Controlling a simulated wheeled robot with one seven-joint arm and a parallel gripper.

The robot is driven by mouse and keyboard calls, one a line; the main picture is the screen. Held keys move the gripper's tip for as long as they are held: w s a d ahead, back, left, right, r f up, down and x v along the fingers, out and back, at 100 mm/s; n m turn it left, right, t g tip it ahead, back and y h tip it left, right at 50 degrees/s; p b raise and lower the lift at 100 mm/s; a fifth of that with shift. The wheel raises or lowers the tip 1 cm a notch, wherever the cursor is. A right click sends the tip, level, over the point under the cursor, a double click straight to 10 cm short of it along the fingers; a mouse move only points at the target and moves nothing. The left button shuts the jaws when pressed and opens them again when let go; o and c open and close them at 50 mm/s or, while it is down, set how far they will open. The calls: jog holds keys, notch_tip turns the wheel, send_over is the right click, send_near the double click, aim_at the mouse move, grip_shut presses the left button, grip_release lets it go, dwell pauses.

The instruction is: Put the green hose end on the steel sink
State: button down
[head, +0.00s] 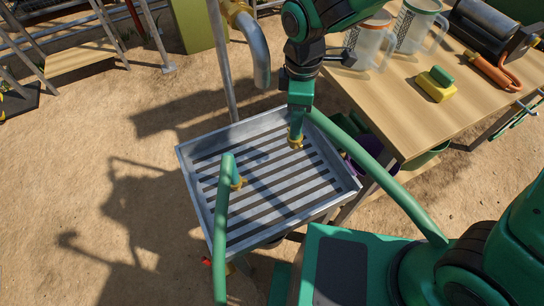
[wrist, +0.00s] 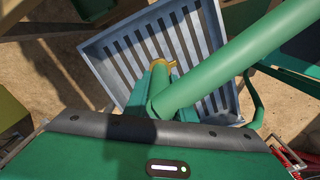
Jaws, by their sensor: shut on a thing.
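The steel sink (head: 185,165) is a grey tray with a slatted bottom, in the middle of the head view. It also shows in the wrist view (wrist: 100,72). My gripper (head: 298,116) is shut on a green hose end (head: 295,140), whose brass tip points down over the sink's far right part. I cannot tell whether the tip touches the slats. The held hose (head: 375,160) runs off to the lower right, and crosses the wrist view (wrist: 235,62). A second green hose (head: 221,225) with a brass tip (head: 238,184) hangs over the sink's left side.
A grey pipe with a brass fitting (head: 262,62) rises behind the sink. Sandy ground is open at left.

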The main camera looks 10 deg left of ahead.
aim_at(293, 143)
jog(key=shift+s+a+f, duration=0.1)
jog(key=shift+s+f, duration=0.1)
jog(key=shift+f, duration=0.15)
notch_tip(293, 143, down, 6)
jog(key=shift+w+a+r, duration=0.1)
jog(key=shift+r, duration=0.15)
jog(key=shift+f, duration=1.85)
jog(key=c, duration=1.5)
grip_release()
notch_tip(293, 143, up, 12)
jog(key=shift+r, duration=0.1)
